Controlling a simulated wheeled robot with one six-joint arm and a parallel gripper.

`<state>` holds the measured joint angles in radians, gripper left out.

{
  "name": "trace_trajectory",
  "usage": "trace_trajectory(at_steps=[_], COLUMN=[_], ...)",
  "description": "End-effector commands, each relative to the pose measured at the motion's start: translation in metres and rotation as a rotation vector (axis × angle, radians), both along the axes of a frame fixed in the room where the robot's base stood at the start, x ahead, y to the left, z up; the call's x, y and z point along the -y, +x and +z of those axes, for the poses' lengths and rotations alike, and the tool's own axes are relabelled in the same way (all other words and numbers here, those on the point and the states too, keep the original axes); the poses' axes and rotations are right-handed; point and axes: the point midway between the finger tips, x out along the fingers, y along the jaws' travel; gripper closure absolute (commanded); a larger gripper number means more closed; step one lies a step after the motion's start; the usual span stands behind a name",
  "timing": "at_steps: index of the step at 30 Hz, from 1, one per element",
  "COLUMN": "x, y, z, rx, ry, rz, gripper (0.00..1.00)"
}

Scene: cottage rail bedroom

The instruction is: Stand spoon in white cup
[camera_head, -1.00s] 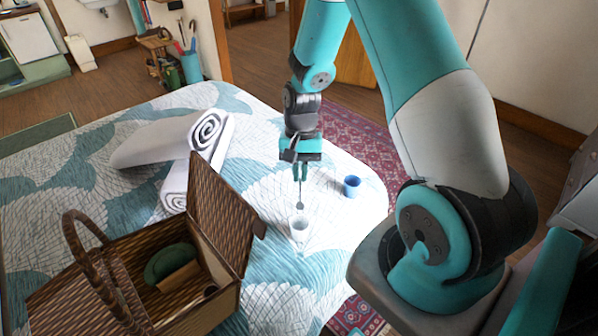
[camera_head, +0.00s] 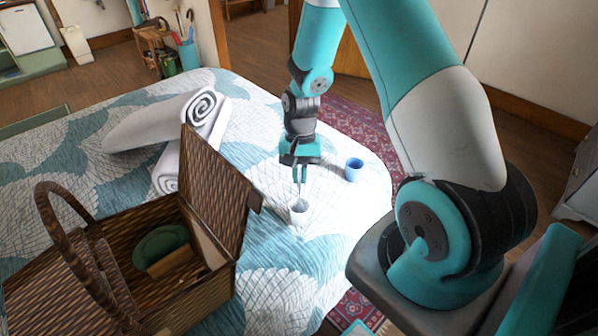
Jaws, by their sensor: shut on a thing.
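The white cup (camera_head: 299,212) stands upright on the bed, right of the open basket. My gripper (camera_head: 300,178) is above the cup, pointing down, and is shut on the spoon (camera_head: 299,190). The spoon hangs upright, and its lower end is at the cup's mouth. The bowl of the spoon is no longer visible and seems hidden by the cup's near wall. I cannot tell if it touches the bottom.
A blue cup (camera_head: 353,169) stands to the right of my gripper. An open wicker basket (camera_head: 212,293) with a raised lid and green and tan things is at the left. Rolled white towels (camera_head: 165,122) lie behind it. The patterned bedspread (camera_head: 285,265) in front is clear.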

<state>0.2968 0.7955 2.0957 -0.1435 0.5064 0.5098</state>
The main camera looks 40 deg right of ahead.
Motion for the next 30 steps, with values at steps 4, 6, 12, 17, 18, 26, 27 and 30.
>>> trace_trajectory(at_steps=[4,6,12,17,18,26,27,30], x=[0.000,0.000,0.000,0.000,0.000,0.001,0.001,0.004], y=[0.000,0.000,0.000,0.000,0.000,0.001,0.002,0.005], z=[-0.007,-0.007,-0.007,-0.007,-0.007,-0.005,-0.002,0.010], rx=[0.001,0.001,0.001,0.000,0.000,0.001,0.001,0.004], ry=[-0.001,-0.001,-0.001,0.000,0.000,0.000,0.000,-0.001], rz=[0.000,0.000,0.000,0.000,0.000,0.000,0.000,-0.001], gripper=[1.00,1.00,1.00,0.62,0.62,0.62,0.62,0.62])
